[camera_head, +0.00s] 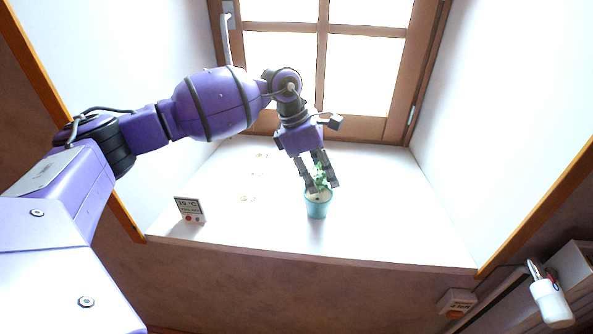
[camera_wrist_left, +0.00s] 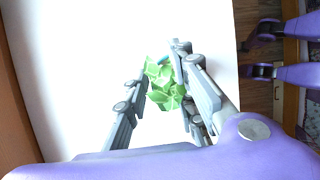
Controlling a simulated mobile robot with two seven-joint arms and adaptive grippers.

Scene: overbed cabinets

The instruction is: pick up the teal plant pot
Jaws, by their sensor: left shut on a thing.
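The teal plant pot (camera_head: 318,208) with a green plant stands on the white window sill in the head view. My left gripper (camera_head: 322,188) reaches down from above, with its fingers on both sides of the plant at the pot's top. It is shut on the pot. In the left wrist view the green leaves (camera_wrist_left: 166,84) show between the fingers of my left gripper (camera_wrist_left: 160,88). The leaves hide most of the pot there. The pot looks upright, and I cannot tell whether it is clear of the sill. My right gripper is not in view in the head view.
A small white display (camera_head: 189,210) stands at the left of the sill (camera_head: 390,220). A wooden-framed window (camera_head: 322,60) is behind, with white walls on both sides. The sill right of the pot is clear.

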